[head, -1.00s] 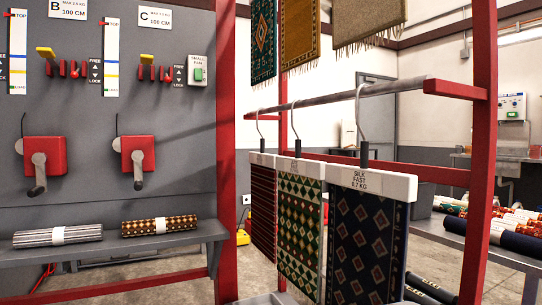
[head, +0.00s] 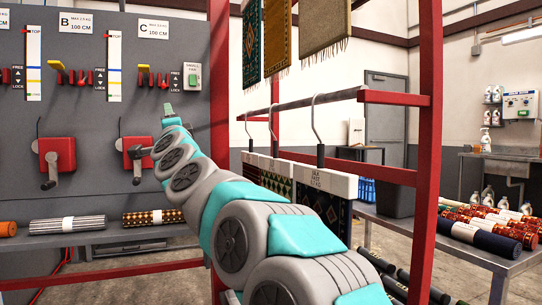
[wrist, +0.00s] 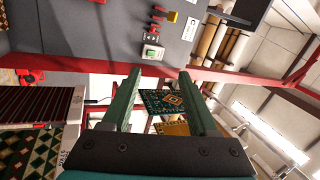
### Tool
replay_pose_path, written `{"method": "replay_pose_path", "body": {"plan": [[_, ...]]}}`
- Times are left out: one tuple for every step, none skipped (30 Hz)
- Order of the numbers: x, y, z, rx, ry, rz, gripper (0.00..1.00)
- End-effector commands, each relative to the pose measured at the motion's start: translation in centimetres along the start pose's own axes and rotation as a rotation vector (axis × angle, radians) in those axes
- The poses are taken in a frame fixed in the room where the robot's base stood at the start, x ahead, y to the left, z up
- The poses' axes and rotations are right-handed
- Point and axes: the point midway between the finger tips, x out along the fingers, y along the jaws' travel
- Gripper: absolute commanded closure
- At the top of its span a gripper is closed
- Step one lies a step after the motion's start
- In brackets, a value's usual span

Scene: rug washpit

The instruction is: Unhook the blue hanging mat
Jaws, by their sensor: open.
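My arm hides much of the mat's lower part in the head view. My gripper (head: 168,108) is up and left of the mats, in front of the grey panel and apart from the mat. In the wrist view my gripper (wrist: 162,72) is open, with nothing between its fingers. The blue mat cannot be made out there.
A red-striped mat (wrist: 40,112) and a green diamond mat (wrist: 28,148) hang beside the blue one. Red posts (head: 425,150) frame the rail. Fringed rugs (head: 325,22) hang above. A table with rolled rugs (head: 480,232) stands at right. Rolls lie on the panel's shelf.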

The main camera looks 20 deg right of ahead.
Motion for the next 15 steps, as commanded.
{"method": "replay_pose_path", "body": {"plan": [[1.6, -1.7, -2.1, 0.088, 0.103, -0.068, 0.4], [2.1, -2.6, -3.5, 0.145, 0.169, -0.108, 0.4], [2.5, -3.7, -5.8, 0.22, 0.26, -0.164, 0.4], [2.6, -4.2, -7.4, 0.274, 0.329, -0.202, 0.4], [2.5, -4.6, -9.1, 0.33, 0.401, -0.244, 0.4], [2.1, -4.8, -11.2, 0.401, 0.494, -0.296, 0.4], [1.6, -4.8, -12.6, 0.452, 0.562, -0.334, 0.4], [0.9, -4.6, -13.9, 0.504, 0.629, -0.371, 0.4], [-0.3, -4.3, -15.7, 0.572, 0.724, -0.425, 0.4], [-1.3, -3.6, -16.7, 0.618, 0.795, -0.461, 0.4], [-2.5, -3.2, -17.8, 0.665, 0.865, -0.5, 0.4], [-4.1, -2.2, -18.8, 0.722, 0.953, -0.547, 0.4], [-5.4, -1.4, -19.4, 0.763, 1.017, -0.583, 0.4], [-6.7, -0.6, -19.9, 0.8, 1.081, -0.616, 0.4], [-8.5, 0.4, -20.3, 0.847, 1.157, -0.659, 0.4]]}}
